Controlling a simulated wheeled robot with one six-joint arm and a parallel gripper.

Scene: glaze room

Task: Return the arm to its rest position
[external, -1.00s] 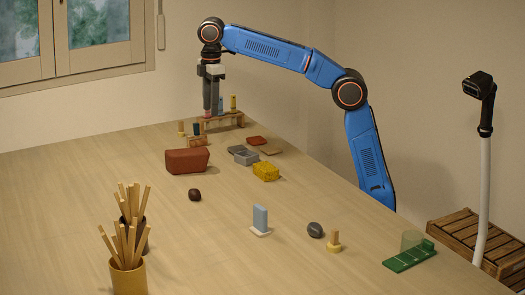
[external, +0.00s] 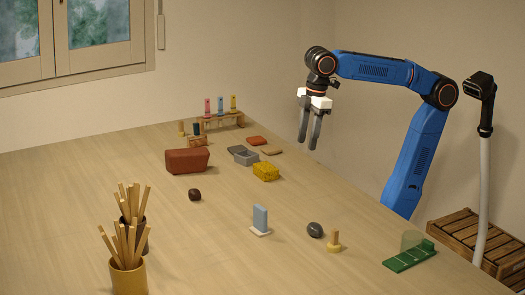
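My blue arm is bent, raised over the table's right rear edge. My gripper (external: 309,146) hangs from it, pointing down, with its two dark fingers apart and nothing between them. It is clear of every object, to the right of the small wooden rack (external: 222,123). The rack stands at the back of the table and bears a pink tile (external: 207,107), a blue tile (external: 220,105) and a yellow tile (external: 233,103), all upright.
Cups of sticks (external: 128,278) stand front left. A wooden crate (external: 465,232) is at right.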

